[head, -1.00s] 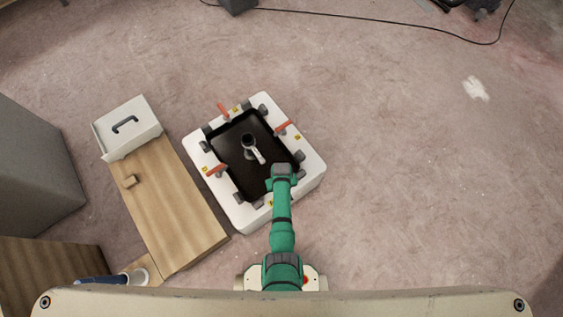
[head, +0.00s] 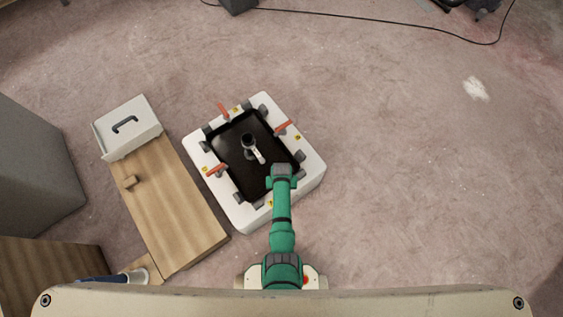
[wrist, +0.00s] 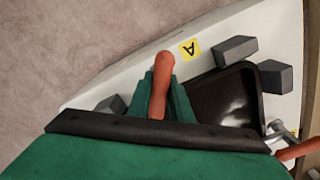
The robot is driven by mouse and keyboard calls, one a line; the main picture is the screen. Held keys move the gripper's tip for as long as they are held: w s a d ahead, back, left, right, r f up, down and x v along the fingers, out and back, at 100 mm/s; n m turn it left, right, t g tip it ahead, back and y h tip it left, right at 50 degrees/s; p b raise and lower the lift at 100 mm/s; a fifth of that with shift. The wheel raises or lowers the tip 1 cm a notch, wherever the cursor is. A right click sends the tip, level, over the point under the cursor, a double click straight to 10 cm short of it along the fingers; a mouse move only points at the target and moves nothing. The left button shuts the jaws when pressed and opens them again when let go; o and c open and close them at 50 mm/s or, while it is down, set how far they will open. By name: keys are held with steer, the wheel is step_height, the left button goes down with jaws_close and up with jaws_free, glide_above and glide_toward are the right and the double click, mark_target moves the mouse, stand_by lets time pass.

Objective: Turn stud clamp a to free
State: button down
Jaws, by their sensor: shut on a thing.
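Stud clamp a has a red handle (wrist: 161,88) beside the yellow label marked A (wrist: 189,47) in the wrist view. My gripper (wrist: 168,82) has its green fingers shut around this handle. The handle's top sticks out past the fingers; its lower end is hidden behind my gripper. The clamp sits on the white frame (wrist: 125,77) around a black recessed panel (wrist: 225,95). In the head view, my arm hides this clamp and the fingers at the near side of the white frame (head: 312,180).
Other red clamp handles stand on the frame at the far side (head: 222,111), right (head: 284,128) and left (head: 216,171). Several grey blocks line the opening. A metal fitting (head: 252,148) is on the black panel. A wooden bench (head: 170,205) stands left; floor to the right is clear.

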steer(key=m, duration=0.6)
steer(key=shift+w, duration=0.1)
steer(key=m, duration=0.4)
steer(key=shift+a, duration=0.1)
steer(key=m, duration=0.3)
steer(key=c, duration=2.4)
jaws_free()
steer(key=shift+m, duration=1.1)
steer(key=shift+c, duration=0.2)
steer(key=shift+o, duration=0.2)
steer(key=o, duration=0.8)
